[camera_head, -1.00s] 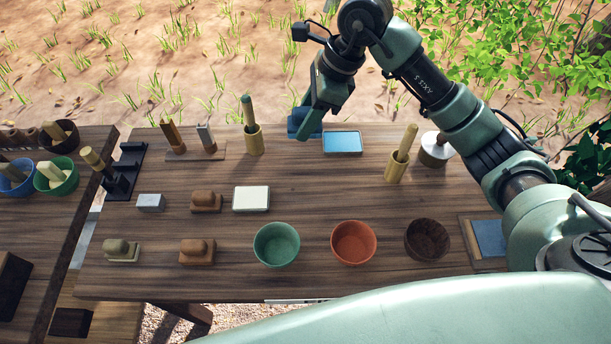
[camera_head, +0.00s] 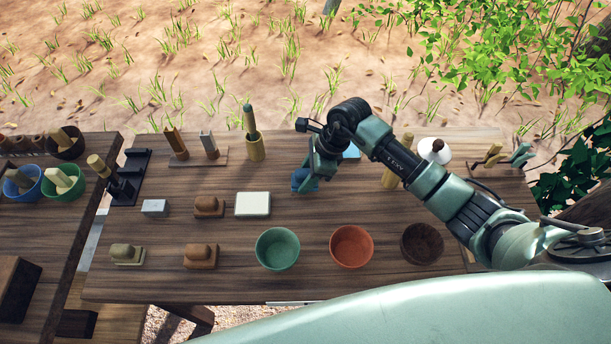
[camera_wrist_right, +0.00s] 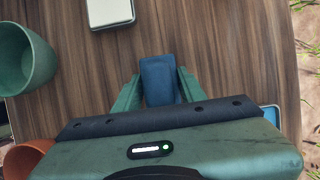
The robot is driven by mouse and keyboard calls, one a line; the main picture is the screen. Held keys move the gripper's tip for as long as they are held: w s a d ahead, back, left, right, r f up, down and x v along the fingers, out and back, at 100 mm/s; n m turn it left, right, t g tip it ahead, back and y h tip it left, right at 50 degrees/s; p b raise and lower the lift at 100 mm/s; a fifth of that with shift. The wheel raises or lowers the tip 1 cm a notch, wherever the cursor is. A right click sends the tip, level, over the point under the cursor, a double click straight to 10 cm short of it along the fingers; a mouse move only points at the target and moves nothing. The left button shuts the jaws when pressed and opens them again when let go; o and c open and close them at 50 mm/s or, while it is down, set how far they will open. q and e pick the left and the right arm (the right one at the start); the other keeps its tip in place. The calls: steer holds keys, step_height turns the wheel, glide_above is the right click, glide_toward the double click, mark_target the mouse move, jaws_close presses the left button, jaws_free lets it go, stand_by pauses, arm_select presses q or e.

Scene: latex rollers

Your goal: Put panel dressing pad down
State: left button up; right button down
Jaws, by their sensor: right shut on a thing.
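The panel dressing pad, seemingly the blue block (camera_head: 302,180), is between the fingers of my right gripper (camera_head: 308,184) over the middle of the table. In the right wrist view the blue pad (camera_wrist_right: 158,78) sits between the two green fingertips, which are shut on it. I cannot tell whether the pad touches the tabletop. My left gripper is not in view.
A white-topped block (camera_head: 252,204) lies left of my gripper. Green (camera_head: 277,249), orange (camera_head: 352,246) and dark brown (camera_head: 422,243) bowls stand in front. A blue-topped tray (camera_head: 352,151) is partly hidden behind my arm. Bare wood surrounds the pad.

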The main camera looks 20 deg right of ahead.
steer(key=shift+f, duration=0.3)
steer(key=shift+f+b, duration=0.2)
steer(key=shift+b, duration=0.1)
steer(key=c, duration=0.8)
jaws_free()
steer(key=shift+c, duration=0.2)
steer(key=shift+r+p, duration=0.2)
steer(key=shift+p, duration=0.35)
steer(key=b+v, duration=0.1)
steer(key=v, duration=0.1)
steer(key=b+v, duration=0.1)
steer(key=v, duration=0.1)
steer(key=w+b+v, duration=0.1)
steer(key=v, duration=0.1)
steer(key=shift+s+d+r, duration=0.1)
steer(key=shift+r, duration=0.15)
steer(key=shift+s+d+r, duration=0.15)
steer(key=shift+r, duration=0.4)
